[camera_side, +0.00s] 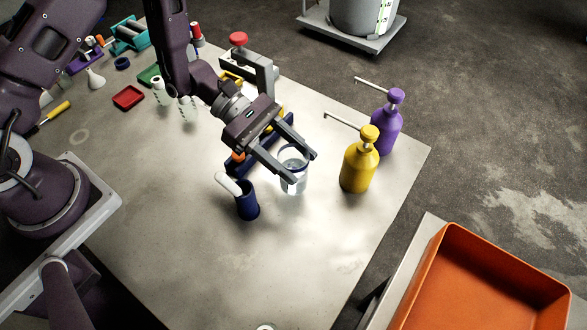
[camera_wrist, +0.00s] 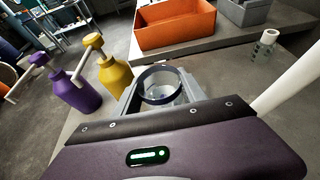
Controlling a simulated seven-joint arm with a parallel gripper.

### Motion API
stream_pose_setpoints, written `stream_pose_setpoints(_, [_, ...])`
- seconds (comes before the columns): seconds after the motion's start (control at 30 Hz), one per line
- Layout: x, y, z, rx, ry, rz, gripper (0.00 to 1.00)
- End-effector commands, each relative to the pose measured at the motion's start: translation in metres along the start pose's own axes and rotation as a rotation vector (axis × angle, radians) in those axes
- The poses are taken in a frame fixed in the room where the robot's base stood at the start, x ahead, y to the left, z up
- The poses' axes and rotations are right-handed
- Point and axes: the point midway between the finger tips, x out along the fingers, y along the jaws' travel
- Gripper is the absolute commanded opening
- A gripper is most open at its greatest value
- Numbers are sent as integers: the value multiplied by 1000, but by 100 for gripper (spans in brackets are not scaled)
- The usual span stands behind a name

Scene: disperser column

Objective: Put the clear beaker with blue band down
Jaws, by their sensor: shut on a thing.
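The clear beaker with blue band (camera_side: 294,178) is between the fingers of my gripper (camera_side: 300,168), near the middle of the table. My gripper is shut on it, and the beaker looks upright. In the wrist view the dark blue rim of the beaker (camera_wrist: 160,86) shows between the grey fingers of my gripper (camera_wrist: 162,92). I cannot tell whether its base touches the table. The lower part of the beaker is hidden in the wrist view.
A yellow pump bottle (camera_side: 359,165) and a purple pump bottle (camera_side: 388,125) stand right of the beaker. A dark blue cup with a white stick (camera_side: 247,200) stands close on the left. An orange bin (camera_side: 490,285) is at lower right. The front table is mostly clear.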

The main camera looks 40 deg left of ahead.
Motion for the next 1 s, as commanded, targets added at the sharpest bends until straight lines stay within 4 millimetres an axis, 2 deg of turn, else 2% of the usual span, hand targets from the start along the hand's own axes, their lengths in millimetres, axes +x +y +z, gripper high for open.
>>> stream_pose_setpoints(0.03, [4,-1,-10,-4,0,-2,1])
stream_pose_setpoints(0.17, [12,0,-26,-1,-2,-2,1])
stream_pose_setpoints(0.53, [13,0,-31,0,-1,0,1])
stream_pose_setpoints(0.57, [13,0,-31,0,-1,0,50])
stream_pose_setpoints(0.67, [13,0,-31,0,0,0,70])
stream_pose_setpoints(1.0, [12,0,-28,1,-1,0,70])
